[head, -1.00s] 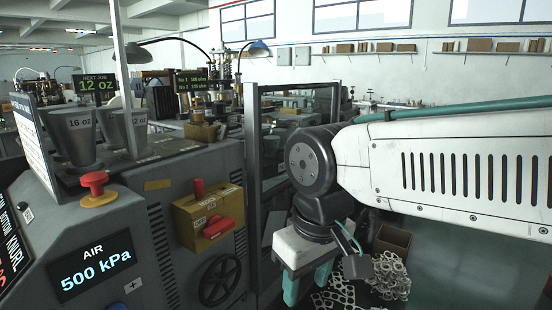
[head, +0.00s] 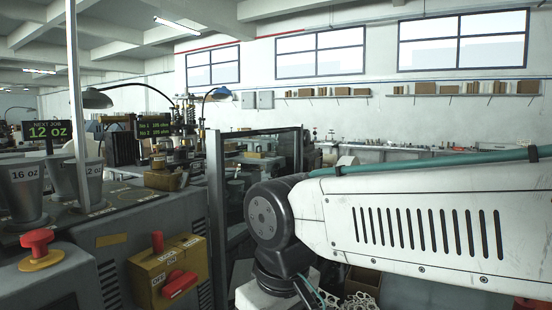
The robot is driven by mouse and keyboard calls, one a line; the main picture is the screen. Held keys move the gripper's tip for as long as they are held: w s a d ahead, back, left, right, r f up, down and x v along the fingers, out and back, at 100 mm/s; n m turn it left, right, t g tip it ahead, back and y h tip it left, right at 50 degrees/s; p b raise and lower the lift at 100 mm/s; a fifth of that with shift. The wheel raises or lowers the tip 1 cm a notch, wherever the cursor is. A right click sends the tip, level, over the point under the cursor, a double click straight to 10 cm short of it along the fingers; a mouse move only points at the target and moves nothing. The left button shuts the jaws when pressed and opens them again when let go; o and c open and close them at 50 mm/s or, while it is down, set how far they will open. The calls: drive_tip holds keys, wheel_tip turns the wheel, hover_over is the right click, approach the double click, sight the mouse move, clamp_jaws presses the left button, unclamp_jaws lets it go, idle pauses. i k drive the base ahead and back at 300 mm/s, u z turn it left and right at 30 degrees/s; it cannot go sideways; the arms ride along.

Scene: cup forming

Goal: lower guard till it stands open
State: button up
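The guard (head: 216,190) is a dark metal frame with a see-through pane. It stands upright beside the grey machine, left of my arm, and its top bar is level with the machine's signs. My arm's dark wrist hides part of its lower right. Its lower edge is out of sight. My gripper (head: 264,297) shows only as a piece of its white body at the bottom edge, just right of the guard's near post. Its fingers are below the picture, so I cannot see whether they are open or touch anything.
The grey machine carries a red stop button (head: 37,243), a yellow switch box (head: 168,275) with red handles, and metal cups (head: 24,190). A cardboard box (head: 362,282) stands under my arm at the right. A workbench (head: 400,155) runs along the back wall.

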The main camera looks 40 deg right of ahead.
sight(229, 244)
drive_tip(key=z, duration=0.5)
drive_tip(key=i, duration=1)
drive_tip(key=z, duration=0.15)
